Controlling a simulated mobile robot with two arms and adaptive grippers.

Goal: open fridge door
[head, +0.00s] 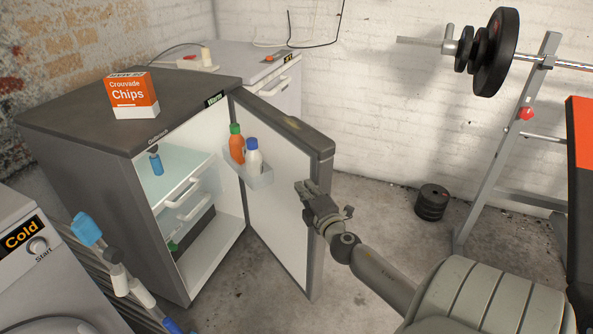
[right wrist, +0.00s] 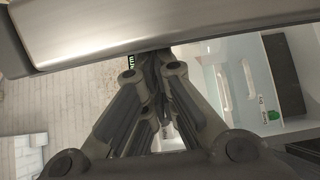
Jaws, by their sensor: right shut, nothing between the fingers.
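The small dark grey fridge (head: 95,182) stands at the left in the head view. Its door (head: 278,195) is swung wide open from the far side, showing its white inner face and a door shelf (head: 262,180) with an orange bottle and a white bottle. My right gripper (head: 307,187) is shut and empty, by the inner side of the door near its free edge. In the right wrist view the gripper's closed fingers (right wrist: 155,65) point at the door's edge (right wrist: 180,25); I cannot tell whether they touch. My left gripper is not in view.
A Chips box (head: 131,94) stands on the fridge. A washing machine (head: 25,265) and a rack with coloured clips are at the left. A weight bench rack (head: 510,135) and stacked plates (head: 432,202) are at the right. Floor between door and plates is clear.

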